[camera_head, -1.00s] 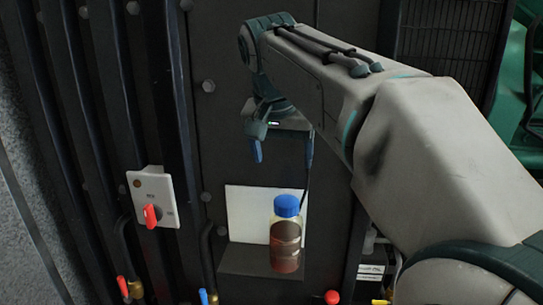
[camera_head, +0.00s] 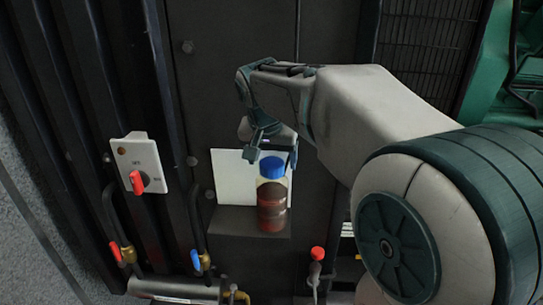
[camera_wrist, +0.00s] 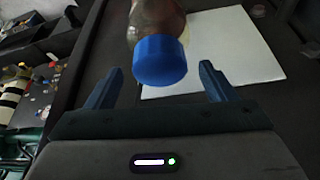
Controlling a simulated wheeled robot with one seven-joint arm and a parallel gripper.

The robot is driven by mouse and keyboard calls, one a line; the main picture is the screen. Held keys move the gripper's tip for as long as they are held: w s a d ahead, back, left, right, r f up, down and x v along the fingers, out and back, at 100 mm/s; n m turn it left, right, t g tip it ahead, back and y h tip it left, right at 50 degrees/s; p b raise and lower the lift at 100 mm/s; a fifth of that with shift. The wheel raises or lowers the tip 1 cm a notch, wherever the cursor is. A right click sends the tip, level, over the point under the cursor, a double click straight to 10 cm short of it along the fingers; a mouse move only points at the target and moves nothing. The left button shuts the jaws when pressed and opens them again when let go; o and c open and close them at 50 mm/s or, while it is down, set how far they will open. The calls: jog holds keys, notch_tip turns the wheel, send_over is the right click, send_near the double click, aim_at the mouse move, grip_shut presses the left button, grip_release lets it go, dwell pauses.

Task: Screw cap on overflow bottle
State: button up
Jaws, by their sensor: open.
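The overflow bottle (camera_head: 272,208) stands upright on a small dark shelf (camera_head: 232,221), with reddish-brown liquid inside. Its blue cap (camera_head: 272,167) sits on top of the neck; I cannot tell how tightly. In the wrist view the blue cap (camera_wrist: 160,60) lies between and just beyond my fingertips, with the bottle (camera_wrist: 157,18) behind it. My gripper (camera_wrist: 161,82) is open, with a blue finger on either side and clear gaps to the cap.
A white sheet (camera_head: 229,177) is behind the bottle. A panel with a red rotary switch (camera_head: 137,181) is at left. Red (camera_head: 116,252) and blue (camera_head: 196,260) valve handles are below. A red knob (camera_head: 318,253) is at lower right of the shelf.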

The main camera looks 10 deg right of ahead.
jog(key=c, duration=1.1)
jog(key=shift+o, duration=0.2)
jog(key=shift+w+m+g+h, duration=0.1)
jog(key=shift+m+g+h, duration=0.2)
jog(key=shift+m, duration=0.85)
jog(key=shift+m+g+h, duration=0.2)
jog(key=shift+m+h, duration=0.2)
jog(key=shift+m, duration=0.75)
jog(key=shift+a+f+m+g, duration=0.1)
jog(key=shift+m+g, duration=0.2)
jog(key=shift+m, duration=0.4)
jog(key=shift+w+m+g+h, duration=0.1)
jog(key=shift+m+g+h, duration=0.4)
jog(key=shift+m, duration=1.1)
